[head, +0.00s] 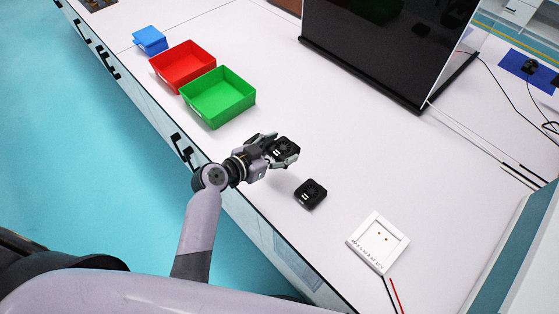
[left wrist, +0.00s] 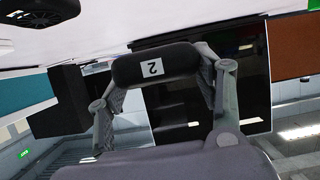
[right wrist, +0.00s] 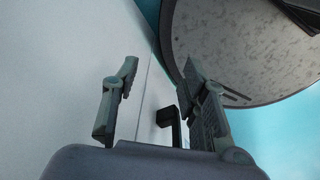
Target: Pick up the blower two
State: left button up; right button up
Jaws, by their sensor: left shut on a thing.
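Blower two (head: 287,147) is a black block with a round fan face. My left gripper (head: 272,150) is shut on it and holds it over the table, apparently clear of the surface. In the left wrist view, the held blower (left wrist: 168,64) sits between both fingers, its white label "2" appearing upside down. A second black blower (head: 311,193) lies on the table to the lower right of the held one. It also shows in part in the left wrist view (left wrist: 38,12). My right gripper (right wrist: 155,75) is open and empty in the right wrist view.
A green bin (head: 218,112), a red bin (head: 182,75) and a blue bin (head: 150,46) stand along the table's left side. A white tester fixture (head: 378,242) lies at the lower right. A large black screen (head: 385,45) stands behind. The middle of the table is clear.

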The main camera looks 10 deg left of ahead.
pick_arm(q)
notch_tip(320, 180, up, 11)
send_over(279, 174)
jog(key=s+a+r+m+g+h+b, duration=0.4)
jog(key=s+a, duration=0.3)
jog(key=s, duration=0.4)
jog(key=w+d+f+n+t+y+p, duration=0.3)
jog(key=w+d, duration=0.4)
jog(key=w, duration=0.4)
jog(key=shift+f+n+t+y+p, duration=0.35)
jog(key=shift+f+n+t+y, duration=0.15)
jog(key=shift+f+n+y, duration=0.15)
notch_tip(279, 174, down, 15)
jog(key=shift+r, duration=0.1)
jog(key=shift+f, duration=2.35)
